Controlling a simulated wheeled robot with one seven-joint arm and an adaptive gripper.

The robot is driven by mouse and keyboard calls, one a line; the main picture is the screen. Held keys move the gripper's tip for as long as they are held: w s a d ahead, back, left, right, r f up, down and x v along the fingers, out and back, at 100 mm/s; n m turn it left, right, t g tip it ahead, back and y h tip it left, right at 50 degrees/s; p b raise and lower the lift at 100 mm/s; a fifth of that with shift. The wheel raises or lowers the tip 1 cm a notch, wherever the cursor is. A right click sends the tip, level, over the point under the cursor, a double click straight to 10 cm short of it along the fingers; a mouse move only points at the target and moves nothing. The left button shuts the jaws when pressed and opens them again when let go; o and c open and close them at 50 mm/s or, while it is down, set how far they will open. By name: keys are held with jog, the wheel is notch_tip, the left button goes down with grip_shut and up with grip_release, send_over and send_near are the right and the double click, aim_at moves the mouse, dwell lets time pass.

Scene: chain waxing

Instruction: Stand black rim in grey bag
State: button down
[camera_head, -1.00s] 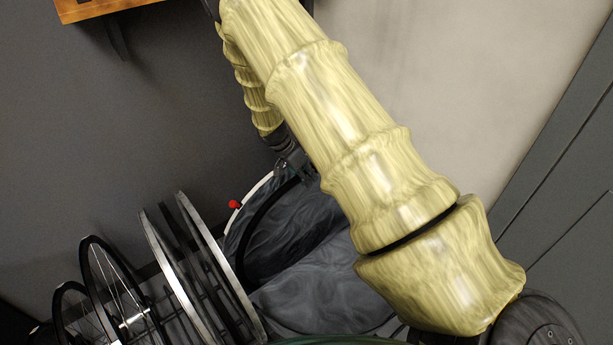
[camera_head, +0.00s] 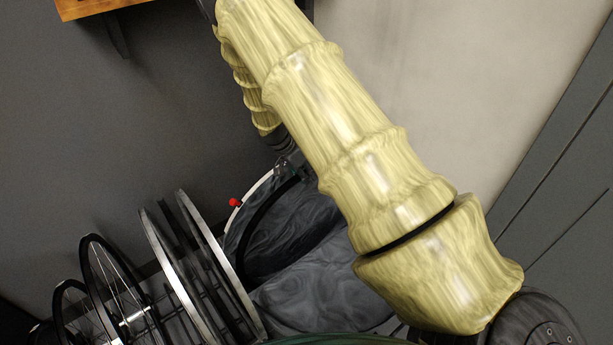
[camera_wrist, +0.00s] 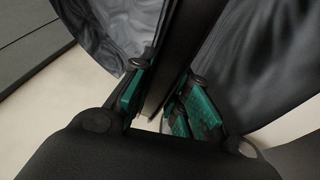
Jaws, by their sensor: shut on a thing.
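The black rim (camera_head: 254,232) shows in the head view as a dark arc inside the mouth of the grey bag (camera_head: 318,293). My gripper (camera_head: 292,163) is at the rim's upper edge, partly hidden behind my arm. In the wrist view my gripper (camera_wrist: 162,95) has its green pads on either side of the dark rim band (camera_wrist: 182,40), shut on it. Grey bag cloth (camera_wrist: 262,60) shows on both sides of the rim. The rim's lower part and the bag's bottom are hidden.
Several wheels and rims stand in a rack left of the bag, the nearest a silver rim (camera_head: 214,262) close to it. A small red knob (camera_head: 235,202) is by the bag's pale edge. An orange wooden shelf (camera_head: 100,8) is at top left. A grey wall stands behind.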

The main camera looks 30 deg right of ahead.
jog(key=shift+w, duration=0.55)
jog(key=shift+w+r, duration=0.1)
jog(key=shift+w, duration=0.05)
